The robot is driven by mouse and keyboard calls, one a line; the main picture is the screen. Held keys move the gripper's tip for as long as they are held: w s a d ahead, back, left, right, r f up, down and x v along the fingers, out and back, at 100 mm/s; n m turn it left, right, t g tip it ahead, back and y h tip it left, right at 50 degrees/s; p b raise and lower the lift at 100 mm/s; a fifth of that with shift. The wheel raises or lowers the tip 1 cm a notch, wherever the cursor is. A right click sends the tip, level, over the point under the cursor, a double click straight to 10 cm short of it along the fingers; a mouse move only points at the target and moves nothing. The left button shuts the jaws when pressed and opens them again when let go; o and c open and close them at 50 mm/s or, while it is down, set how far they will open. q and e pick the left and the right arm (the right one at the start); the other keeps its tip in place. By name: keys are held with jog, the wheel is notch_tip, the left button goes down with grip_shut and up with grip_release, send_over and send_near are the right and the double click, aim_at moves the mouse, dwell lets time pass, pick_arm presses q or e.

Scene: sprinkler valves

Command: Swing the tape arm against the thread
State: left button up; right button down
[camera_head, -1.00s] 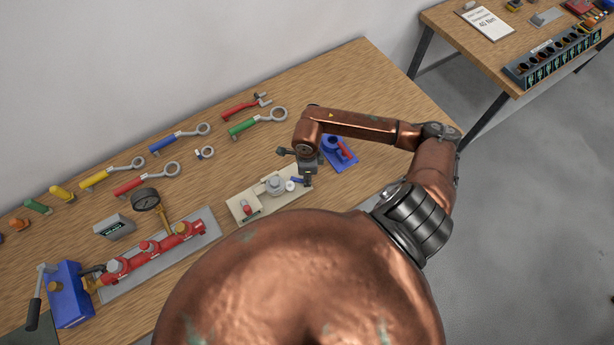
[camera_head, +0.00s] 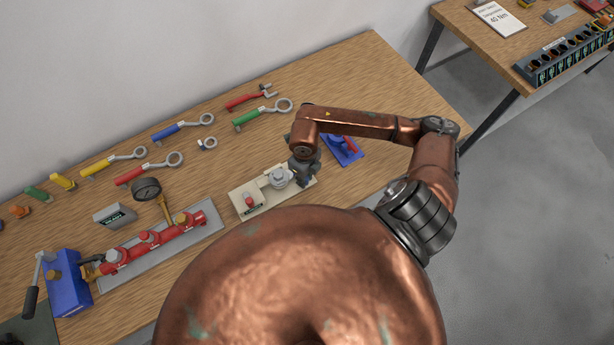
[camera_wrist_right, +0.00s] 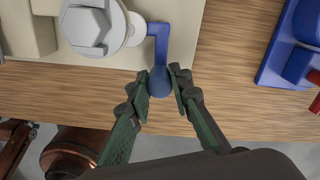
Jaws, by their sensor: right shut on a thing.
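The tape arm (camera_wrist_right: 161,45) is a bent blue lever with a rounded blue knob at its end. Its upper end meets a small white disc (camera_wrist_right: 136,29) beside the grey metal fitting (camera_wrist_right: 88,25), which has a hex top. They are mounted on a beige base (camera_wrist_right: 120,60), which also shows in the head view (camera_head: 242,205). My right gripper (camera_wrist_right: 161,80) is shut on the knob, just beyond the base's edge. In the head view my right gripper (camera_head: 304,172) hides the tape arm. The thread itself cannot be made out. My left gripper is not in view.
A blue fixture with a red handle (camera_head: 343,149) stands close to the right of the gripper. Several wrenches, such as the green one (camera_head: 262,114), lie behind. A red pipe assembly (camera_head: 152,244) is at the left. Bare table lies at the back right.

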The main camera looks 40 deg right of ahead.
jog(key=shift+a+m, duration=0.25)
jog(key=shift+m, duration=0.15)
jog(key=c, duration=1.7)
grip_release()
jog(key=shift+c, duration=0.2)
jog(key=shift+r, duration=0.1)
notch_tip(320, 180, up, 12)
